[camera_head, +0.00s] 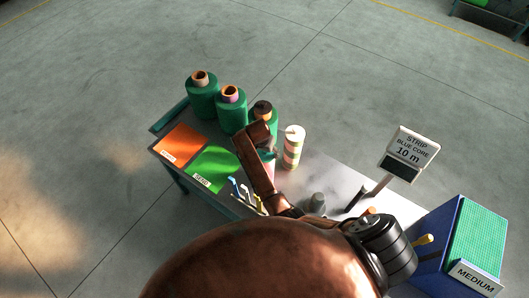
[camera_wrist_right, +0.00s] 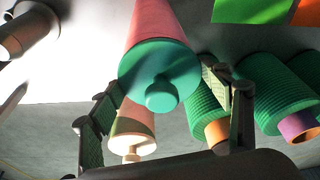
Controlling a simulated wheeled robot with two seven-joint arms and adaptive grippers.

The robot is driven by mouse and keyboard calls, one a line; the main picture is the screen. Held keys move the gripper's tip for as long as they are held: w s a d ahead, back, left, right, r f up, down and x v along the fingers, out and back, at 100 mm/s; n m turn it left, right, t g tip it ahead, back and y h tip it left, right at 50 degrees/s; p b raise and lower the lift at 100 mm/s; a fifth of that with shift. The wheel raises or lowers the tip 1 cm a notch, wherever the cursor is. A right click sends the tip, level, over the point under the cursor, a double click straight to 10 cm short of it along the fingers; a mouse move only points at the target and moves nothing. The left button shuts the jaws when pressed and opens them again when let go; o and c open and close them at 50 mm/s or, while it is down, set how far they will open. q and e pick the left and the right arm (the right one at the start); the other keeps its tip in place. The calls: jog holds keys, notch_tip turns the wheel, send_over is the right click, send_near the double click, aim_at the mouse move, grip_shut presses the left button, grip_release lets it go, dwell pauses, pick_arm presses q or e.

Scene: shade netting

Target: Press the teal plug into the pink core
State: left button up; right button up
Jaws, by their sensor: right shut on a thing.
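The pink core (camera_wrist_right: 158,22) is a pink cylinder in the right wrist view. The teal plug (camera_wrist_right: 160,72), a disc with a round knob, is at its near end. I cannot tell whether the plug is fully seated or only against the end. My right gripper (camera_wrist_right: 170,95) has its fingers on either side of the plug and is shut on it. In the head view the right gripper (camera_head: 270,150) partly hides the pink core (camera_head: 268,167), which stands on the table. My left gripper is not in view.
Several green netting rolls (camera_head: 202,100) stand at the table's back left. A striped cylinder (camera_head: 294,148) stands close right of the gripper. Orange (camera_head: 180,145) and green (camera_head: 215,169) mats lie left. A sign (camera_head: 408,152) and blue bin (camera_head: 447,232) are right.

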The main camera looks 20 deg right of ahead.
jog(key=o, duration=1.1)
jog(key=shift+o, duration=1.3)
jog(key=shift+r, duration=3.5)
